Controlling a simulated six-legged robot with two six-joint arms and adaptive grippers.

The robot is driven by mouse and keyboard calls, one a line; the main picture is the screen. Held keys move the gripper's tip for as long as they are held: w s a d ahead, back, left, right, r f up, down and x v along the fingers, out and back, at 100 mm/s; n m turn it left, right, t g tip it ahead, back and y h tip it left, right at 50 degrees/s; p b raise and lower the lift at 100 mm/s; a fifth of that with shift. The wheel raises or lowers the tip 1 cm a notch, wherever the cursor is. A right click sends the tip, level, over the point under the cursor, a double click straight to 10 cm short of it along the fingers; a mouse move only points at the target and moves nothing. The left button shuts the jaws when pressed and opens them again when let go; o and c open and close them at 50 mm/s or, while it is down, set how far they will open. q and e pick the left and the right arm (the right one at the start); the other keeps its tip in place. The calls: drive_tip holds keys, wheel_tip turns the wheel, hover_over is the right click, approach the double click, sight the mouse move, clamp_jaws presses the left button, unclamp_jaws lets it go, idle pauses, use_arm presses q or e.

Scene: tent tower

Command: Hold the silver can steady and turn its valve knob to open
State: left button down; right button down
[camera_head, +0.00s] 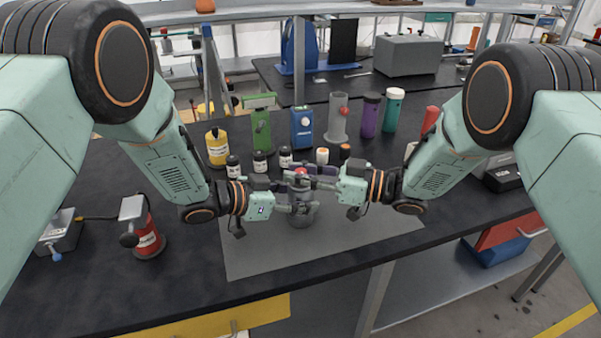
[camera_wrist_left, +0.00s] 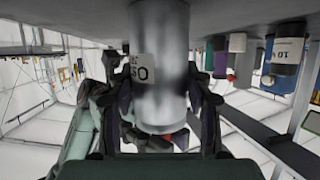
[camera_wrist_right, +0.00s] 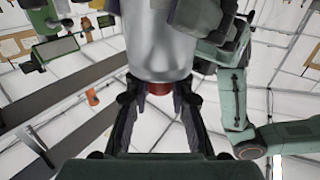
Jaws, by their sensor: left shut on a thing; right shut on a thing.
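The silver can (camera_head: 302,220) stands upright on the grey mat (camera_head: 255,262), with a red valve knob (camera_head: 301,172) on top. My left gripper (camera_head: 298,207) is shut around the can's body from the left. In the left wrist view the can (camera_wrist_left: 162,75) sits between its fingers, with a label partly showing. My right gripper (camera_head: 306,179) comes in from the right, higher up, and is shut on the knob. In the right wrist view the red knob (camera_wrist_right: 158,88) lies between the fingertips, against the can (camera_wrist_right: 157,40). The fingers hide part of the knob and can.
Behind the can stand small dark bottles (camera_head: 260,162), a yellow bottle (camera_head: 217,148), a blue container (camera_head: 302,128), a grey cylinder (camera_head: 337,118) and a purple bottle (camera_head: 370,116). A red canister (camera_head: 147,236) stands left. The front of the mat is clear.

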drive_tip(key=shift+r+n+g, duration=0.1)
drive_tip(key=shift+n+g, duration=0.3)
drive_tip(key=shift+g, duration=0.1)
idle(0.6)
drive_tip(key=c, duration=1.2)
unclamp_jaws()
drive_tip(key=shift+o, duration=0.2)
drive_tip(key=v, duration=1.2)
